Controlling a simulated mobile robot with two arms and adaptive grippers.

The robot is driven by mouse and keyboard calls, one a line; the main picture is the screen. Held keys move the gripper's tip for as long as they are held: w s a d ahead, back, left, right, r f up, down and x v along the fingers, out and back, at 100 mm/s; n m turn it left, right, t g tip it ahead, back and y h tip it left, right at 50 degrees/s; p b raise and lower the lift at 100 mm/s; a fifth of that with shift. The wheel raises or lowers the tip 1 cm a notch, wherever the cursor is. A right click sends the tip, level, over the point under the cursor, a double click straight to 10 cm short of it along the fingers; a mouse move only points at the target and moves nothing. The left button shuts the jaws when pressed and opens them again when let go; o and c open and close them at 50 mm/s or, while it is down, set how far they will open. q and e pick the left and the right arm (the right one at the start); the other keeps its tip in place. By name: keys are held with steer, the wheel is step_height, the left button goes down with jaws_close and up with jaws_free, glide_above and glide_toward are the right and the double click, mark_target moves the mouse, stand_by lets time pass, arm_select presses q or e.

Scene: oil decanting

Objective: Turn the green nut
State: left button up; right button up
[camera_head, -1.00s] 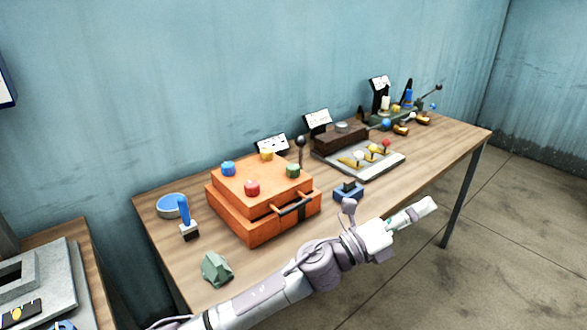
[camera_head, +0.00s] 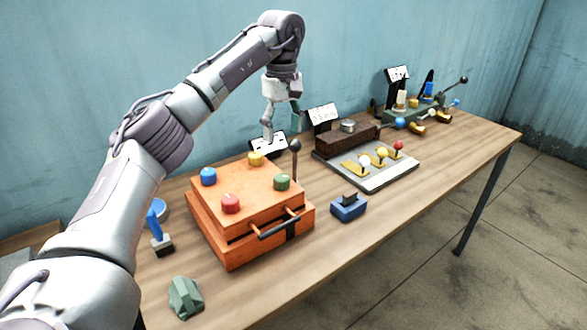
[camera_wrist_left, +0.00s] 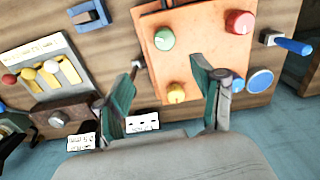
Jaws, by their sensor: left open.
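The green nut (camera_head: 282,183) is a round green knob on the front right corner of the orange box (camera_head: 225,245). In the left wrist view the green nut (camera_wrist_left: 164,39) lies just beyond the gap between the fingers. My left gripper (camera_head: 283,128) points down above the back right of the box, apart from the nut. In the wrist view its two green-padded fingers (camera_wrist_left: 166,70) are spread with nothing between them. My right gripper is not in view.
Blue (camera_head: 208,176), yellow (camera_head: 255,159) and red (camera_head: 231,203) knobs share the box top. A black-knobbed lever (camera_head: 295,147) rises near the green nut. A blue block (camera_head: 348,208) and a lever panel (camera_head: 385,178) stand to the right. The front table strip is mostly clear.

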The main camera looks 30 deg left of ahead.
mark_target(281, 177)
arm_select(q)
steer(key=f, duration=0.1)
steer(key=s+f, duration=0.1)
steer(key=f, duration=0.1)
steer(key=s+f, duration=0.1)
steer(key=f, duration=0.1)
steer(key=shift+f, duration=0.2)
steer(key=f, duration=0.4)
steer(key=shift+w+p, duration=0.35)
step_height(281, 177, down, 2)
steer(key=shift+d, duration=0.1)
steer(key=shift+s+f, duration=0.1)
steer(key=shift+f, duration=0.7)
steer(key=shift+c, duration=0.3)
steer(key=c, duration=0.8)
steer(key=shift+c, duration=1.4)
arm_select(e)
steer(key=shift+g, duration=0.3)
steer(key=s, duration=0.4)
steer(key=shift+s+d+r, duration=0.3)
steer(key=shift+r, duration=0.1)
